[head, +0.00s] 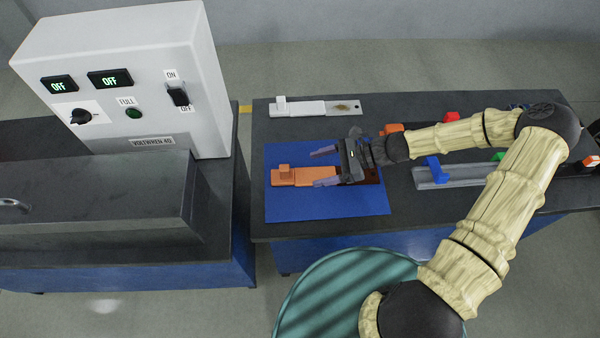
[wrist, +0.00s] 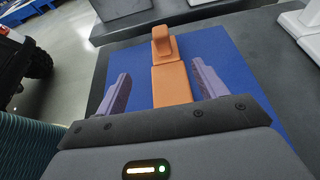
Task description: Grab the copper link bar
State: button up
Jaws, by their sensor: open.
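The copper link bar (head: 305,175) is an orange-brown flat bar with a raised block at its left end. It lies on a blue mat (head: 340,208) on the right-hand bench. In the wrist view the bar (wrist: 171,84) runs away from me, its raised block at the far end. My gripper (head: 326,167) is open over the mat. In the wrist view its two purple fingers (wrist: 160,86) stand on either side of the bar, with gaps on both sides. The near end of the bar is hidden by my gripper body.
A light grey bar (head: 305,107) with a similar block lies behind the mat. A grey rail (head: 455,176) with a blue lever (head: 436,170) is to the right, below my arm. A white control box (head: 130,75) showing OFF stands on the left bench, across a gap.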

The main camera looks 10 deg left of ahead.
aim_at(283, 173)
jog(key=p+x, duration=0.1)
jog(key=x, duration=0.5)
jog(key=shift+a, duration=0.1)
jog(key=shift+a, duration=0.25)
jog(key=shift+w+p+x, duration=0.15)
jog(key=shift+p+x, duration=0.3)
jog(key=shift+x, duration=0.7)
jog(key=shift+w+p+x, duration=0.1)
jog(key=shift+p+x, duration=0.35)
jog(key=shift+x, duration=0.75)
jog(key=c, duration=1.5)
jog(key=shift+r, duration=0.1)
